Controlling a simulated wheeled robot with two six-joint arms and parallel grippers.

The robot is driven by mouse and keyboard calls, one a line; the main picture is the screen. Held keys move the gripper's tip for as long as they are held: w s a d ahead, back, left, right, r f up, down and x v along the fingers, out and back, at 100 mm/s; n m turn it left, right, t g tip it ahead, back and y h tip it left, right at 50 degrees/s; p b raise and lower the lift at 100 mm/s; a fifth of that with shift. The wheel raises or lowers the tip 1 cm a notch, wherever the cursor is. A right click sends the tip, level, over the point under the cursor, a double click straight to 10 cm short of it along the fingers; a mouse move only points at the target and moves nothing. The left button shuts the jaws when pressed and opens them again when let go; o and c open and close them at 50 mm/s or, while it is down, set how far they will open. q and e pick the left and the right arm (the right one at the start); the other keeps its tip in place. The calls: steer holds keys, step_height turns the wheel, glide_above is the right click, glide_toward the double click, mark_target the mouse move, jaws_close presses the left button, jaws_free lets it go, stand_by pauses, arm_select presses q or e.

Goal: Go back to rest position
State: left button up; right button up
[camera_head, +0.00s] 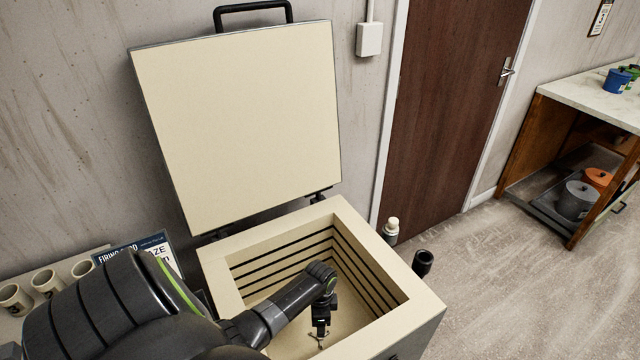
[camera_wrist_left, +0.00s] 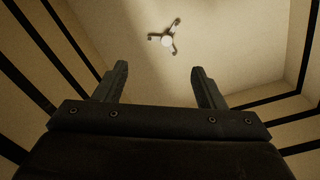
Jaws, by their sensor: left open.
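My left gripper (camera_head: 320,333) hangs down inside the open kiln (camera_head: 226,272), with my arm reaching in over its near left side in the head view. In the left wrist view my left gripper (camera_wrist_left: 160,88) has its two fingers spread with nothing between them. Below it a small three-armed stilt (camera_wrist_left: 167,40) with a pale round centre lies on the cream kiln floor (camera_wrist_left: 225,35), apart from the fingers. My right gripper is in neither view.
The kiln lid (camera_head: 240,110) stands open against the wall. Slotted walls surround the gripper on several sides. Several cups (camera_head: 48,282) and a sign (camera_head: 150,248) stand on a surface at left. A shelf unit (camera_head: 560,135) with buckets stands at right.

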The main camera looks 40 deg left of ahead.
mark_target(320, 341)
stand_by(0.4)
arm_select(q)
step_height(320, 341, down, 11)
steer(key=b, duration=0.4)
steer(key=shift+d+f, duration=0.1)
steer(key=shift+s+f+b, duration=0.1)
steer(key=shift+f+b, duration=0.25)
steer(key=shift+f, duration=0.4)
steer(key=shift+r+p, duration=0.45)
steer(key=shift+r, duration=0.25)
steer(key=shift+f, duration=0.1)
